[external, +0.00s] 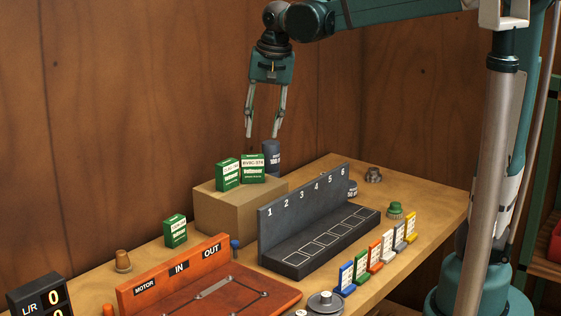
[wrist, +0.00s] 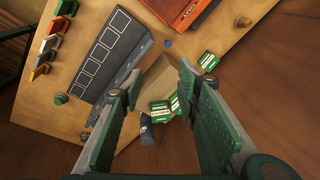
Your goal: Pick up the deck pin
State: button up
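No label that I can read says deck pin. A small blue-capped peg (external: 235,245) stands between the orange board and the dark numbered rack; it shows as a blue dot in the wrist view (wrist: 168,43). I cannot tell whether it is the deck pin. My gripper (external: 262,136) is open and empty, pointing down, high above the back of the bench near the cardboard box. In the wrist view its two green-padded fingers (wrist: 160,75) are spread wide, with the box and green cartons between and beyond them. The peg is well below and away from the fingers.
The cardboard box (external: 240,212) carries green cartons (external: 228,173), with a dark cylinder (external: 271,157) beside them. The numbered rack (external: 318,225) stands in front. Several coloured cards (external: 376,255), an orange board (external: 215,290) and a tan knob (external: 122,261) stand around. A wooden wall is behind.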

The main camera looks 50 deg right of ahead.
jog(key=w+a+f+m+g, duration=0.1)
jog(key=w+f+m, duration=0.2)
jog(key=w, duration=0.4)
jog(key=m+g, duration=0.1)
send_over(234, 241)
notch_tip(234, 241, down, 29)
jog(key=shift+s+f, duration=0.1)
jog(key=shift+f, duration=0.1)
jog(key=shift+f, duration=1.15)
jog(key=shift+f, duration=2.6)
jog(key=c, duration=1)
